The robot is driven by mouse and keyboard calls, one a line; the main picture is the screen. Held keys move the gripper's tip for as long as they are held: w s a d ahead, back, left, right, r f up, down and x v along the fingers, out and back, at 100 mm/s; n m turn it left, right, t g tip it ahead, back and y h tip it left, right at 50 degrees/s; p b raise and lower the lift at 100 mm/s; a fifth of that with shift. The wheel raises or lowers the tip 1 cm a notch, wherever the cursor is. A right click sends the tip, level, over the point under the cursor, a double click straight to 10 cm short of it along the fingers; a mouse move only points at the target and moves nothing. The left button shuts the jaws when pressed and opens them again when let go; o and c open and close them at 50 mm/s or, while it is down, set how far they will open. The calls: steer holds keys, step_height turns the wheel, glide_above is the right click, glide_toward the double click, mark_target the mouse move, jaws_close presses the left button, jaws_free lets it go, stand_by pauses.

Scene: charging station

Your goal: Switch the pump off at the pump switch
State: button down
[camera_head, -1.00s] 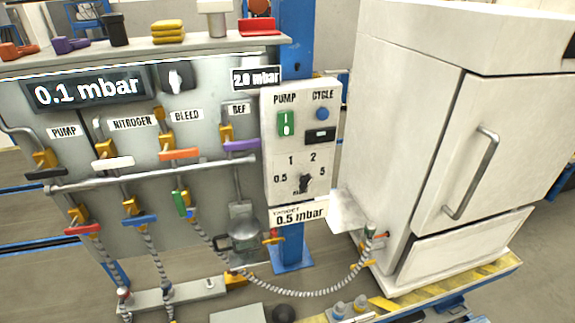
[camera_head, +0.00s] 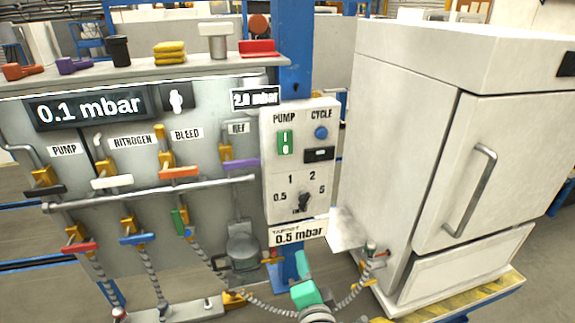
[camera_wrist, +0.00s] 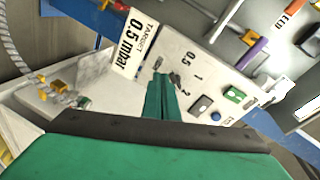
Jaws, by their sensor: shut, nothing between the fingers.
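The pump switch (camera_head: 285,142) is a green rocker under the word PUMP on the white control box (camera_head: 270,185). Its marks look like I above and O below; which side is pressed is too small to tell. The switch also shows in the wrist view, right of centre (camera_wrist: 234,94). My gripper (camera_head: 302,262) is green and enters the head view from the bottom, below the control box and its target label. In the wrist view its fingers (camera_wrist: 159,82) are together and empty, pointing toward the box near the dial, apart from the pump switch.
A blue cycle button (camera_head: 321,132), a dark rocker (camera_head: 319,154) and a dial (camera_head: 304,201) share the box. Left is a valve panel with coloured handles and a horizontal rail (camera_head: 150,193). A white cabinet (camera_head: 400,150) stands at right. A hose (camera_head: 265,303) runs below.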

step_height(320, 180, up, 21)
steer(key=w+m+y, duration=0.2)
steer(key=shift+a+r+y, duration=0.15)
steer(key=shift+r+y, duration=0.05)
steer(key=shift+y, duration=0.1)
glide_toward(282, 155)
steer(key=x, duration=0.6)
steer(key=shift+w, duration=0.2)
steer(key=shift+f, duration=0.1)
